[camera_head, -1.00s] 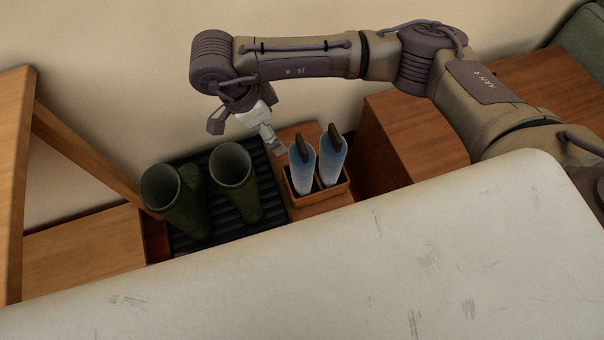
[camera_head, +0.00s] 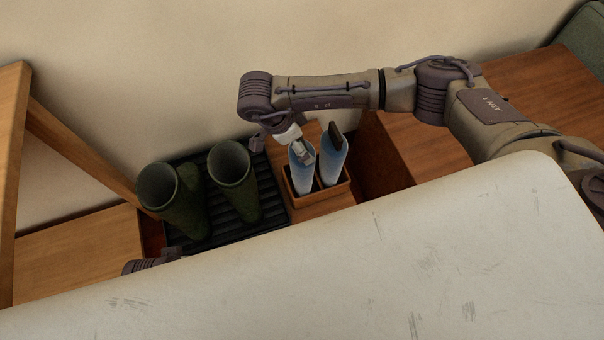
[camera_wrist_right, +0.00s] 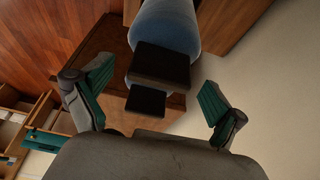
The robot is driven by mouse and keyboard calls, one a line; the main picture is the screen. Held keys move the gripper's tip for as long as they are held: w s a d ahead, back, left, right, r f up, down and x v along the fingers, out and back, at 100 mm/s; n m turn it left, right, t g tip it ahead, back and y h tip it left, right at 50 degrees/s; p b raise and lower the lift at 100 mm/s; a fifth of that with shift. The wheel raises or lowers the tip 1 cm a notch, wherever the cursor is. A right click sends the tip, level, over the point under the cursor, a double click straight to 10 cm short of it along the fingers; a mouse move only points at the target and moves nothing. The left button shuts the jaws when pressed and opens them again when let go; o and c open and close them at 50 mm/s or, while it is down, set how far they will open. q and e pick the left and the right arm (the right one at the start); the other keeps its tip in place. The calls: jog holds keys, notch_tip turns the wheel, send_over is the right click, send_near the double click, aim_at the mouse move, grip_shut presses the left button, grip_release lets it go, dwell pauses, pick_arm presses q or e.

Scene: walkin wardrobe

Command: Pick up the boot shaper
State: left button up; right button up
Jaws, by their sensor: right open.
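Two boot shapers with pale blue bodies and dark handles stand upright in a small wooden box (camera_head: 321,194). The right boot shaper (camera_head: 331,165) shows its dark handle clearly. My right gripper (camera_head: 304,154) is at the top of the left boot shaper (camera_head: 301,176) and hides its handle in the head view. In the right wrist view, a blue boot shaper (camera_wrist_right: 165,24) with its dark handle (camera_wrist_right: 160,65) lies between the two open fingers of my right gripper (camera_wrist_right: 156,88). I see no clear contact.
Two dark green boots (camera_head: 232,177) stand on a black ribbed tray (camera_head: 245,211) left of the box. A wooden post (camera_head: 13,170) is at the far left. A wooden cabinet (camera_head: 395,150) stands to the right. A pale worn surface (camera_head: 330,275) fills the foreground.

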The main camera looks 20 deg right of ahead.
jog(key=shift+d+f, duration=0.15)
jog(key=shift+f, duration=0.25)
jog(key=shift+c, duration=0.4)
jog(key=c, duration=1.1)
jog(key=shift+o, duration=0.2)
jog(key=shift+r, duration=0.15)
